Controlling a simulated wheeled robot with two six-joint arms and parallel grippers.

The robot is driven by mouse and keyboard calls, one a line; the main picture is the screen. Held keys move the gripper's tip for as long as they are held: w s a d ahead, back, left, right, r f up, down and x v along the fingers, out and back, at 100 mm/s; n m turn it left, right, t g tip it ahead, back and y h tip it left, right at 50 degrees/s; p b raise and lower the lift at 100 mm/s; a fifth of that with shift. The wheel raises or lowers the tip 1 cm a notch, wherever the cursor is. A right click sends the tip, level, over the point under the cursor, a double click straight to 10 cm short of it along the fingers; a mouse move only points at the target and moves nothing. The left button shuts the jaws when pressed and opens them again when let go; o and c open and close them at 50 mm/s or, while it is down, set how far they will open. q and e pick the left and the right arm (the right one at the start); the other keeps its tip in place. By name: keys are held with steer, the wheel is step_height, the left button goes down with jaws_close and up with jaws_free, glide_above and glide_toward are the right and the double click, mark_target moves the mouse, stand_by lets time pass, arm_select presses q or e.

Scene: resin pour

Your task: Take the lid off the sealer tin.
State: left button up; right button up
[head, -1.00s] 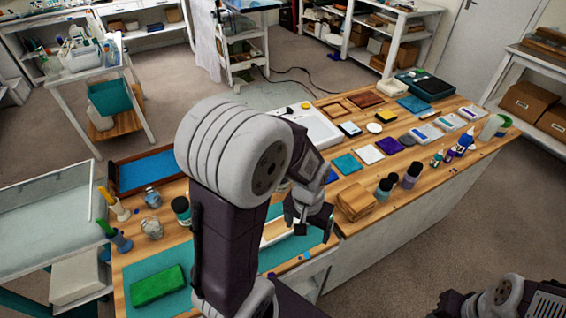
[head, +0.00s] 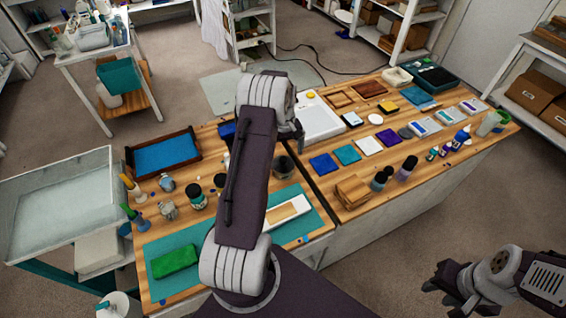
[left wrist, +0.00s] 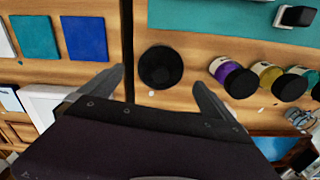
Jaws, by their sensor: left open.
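A round black lid (left wrist: 160,67) shows from above in the left wrist view, between and just beyond the fingertips of my left gripper (left wrist: 158,77). It appears to be on the dark tin (head: 284,169) behind the teal mat in the head view; I read this as the sealer tin. The lid hides most of the tin's body from above.
Black-capped jars, one purple (left wrist: 226,72) and one yellow (left wrist: 266,72), stand beside the tin in the left wrist view. The teal mat (head: 215,262) holds a green block (head: 174,258) and a white frame. A blue tray (head: 165,153) lies at the table's left. Coloured tiles lie to the right.

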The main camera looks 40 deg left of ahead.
mark_target(283, 158)
arm_select(q)
steer(key=shift+a+f+p, duration=0.15)
steer(key=shift+f+p, duration=0.2)
steer(key=shift+f, duration=0.15)
step_height(283, 158, down, 4)
steer(key=shift+w+a+p, duration=0.1)
steer(key=shift+a+p, duration=0.05)
steer(key=shift+p, duration=0.4)
steer(key=shift+a+f, duration=0.1)
steer(key=shift+f, duration=0.1)
steer(key=c, duration=1.3)
steer(key=shift+c, duration=0.2)
steer(key=shift+r, duration=0.2)
step_height(283, 158, up, 4)
steer(key=shift+w+f+b, duration=0.1)
steer(key=shift+b, duration=0.75)
steer(key=s+d+r+b, duration=0.2)
steer(key=s+d+r, duration=0.5)
steer(key=d, duration=0.2)
steer(key=shift+s, duration=0.4)
